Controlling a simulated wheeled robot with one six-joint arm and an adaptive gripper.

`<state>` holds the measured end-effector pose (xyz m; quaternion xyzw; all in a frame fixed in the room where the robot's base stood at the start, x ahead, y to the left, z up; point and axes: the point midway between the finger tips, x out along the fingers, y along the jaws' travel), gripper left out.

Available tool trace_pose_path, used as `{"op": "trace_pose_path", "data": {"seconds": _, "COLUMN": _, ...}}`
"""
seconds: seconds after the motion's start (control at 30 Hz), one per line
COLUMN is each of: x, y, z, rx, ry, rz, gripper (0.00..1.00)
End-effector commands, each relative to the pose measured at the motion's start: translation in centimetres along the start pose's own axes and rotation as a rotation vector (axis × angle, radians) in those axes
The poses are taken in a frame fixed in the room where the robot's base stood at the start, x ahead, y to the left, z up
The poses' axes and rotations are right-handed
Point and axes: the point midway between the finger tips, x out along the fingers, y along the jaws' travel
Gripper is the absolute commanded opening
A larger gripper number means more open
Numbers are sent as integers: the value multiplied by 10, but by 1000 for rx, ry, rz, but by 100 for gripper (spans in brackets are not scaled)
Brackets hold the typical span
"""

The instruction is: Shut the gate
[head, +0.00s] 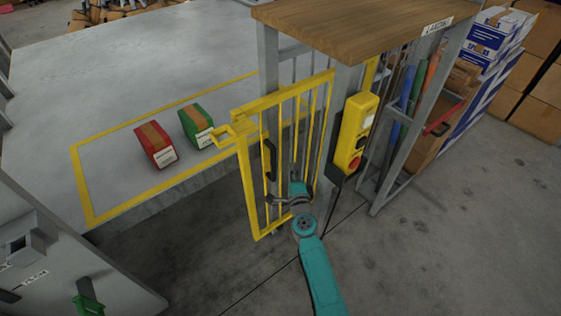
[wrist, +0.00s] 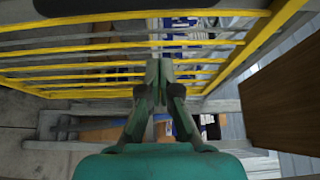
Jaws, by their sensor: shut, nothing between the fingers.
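The gate (head: 283,150) is a yellow frame with upright bars and a dark handle (head: 269,160). In the head view it stands at an angle below the wooden-topped grey frame, its free end with a yellow latch piece (head: 233,128) towards the left. Its yellow bars (wrist: 90,64) also cross the wrist view. My gripper (head: 275,201) is low at the gate, below the handle, with the bars around it in the picture. In the wrist view my gripper (wrist: 159,65) is shut and empty, its tips overlapping the bars. I cannot tell whether it touches them.
A yellow box with a red button (head: 355,135) hangs on the grey post right of the gate. A red box (head: 156,144) and a green box (head: 196,125) lie on the raised grey platform (head: 120,75). A grey cabinet (head: 60,250) stands at lower left. Floor is clear at right.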

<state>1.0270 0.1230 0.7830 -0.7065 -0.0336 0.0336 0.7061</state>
Motion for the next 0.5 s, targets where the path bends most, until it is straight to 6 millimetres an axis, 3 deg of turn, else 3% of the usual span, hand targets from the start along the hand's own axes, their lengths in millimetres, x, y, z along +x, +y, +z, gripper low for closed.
{"op": "trace_pose_path", "data": {"seconds": 0.5, "x": 46, "y": 0, "z": 0, "rx": -2, "ry": 1, "rz": 0, "gripper": 0}}
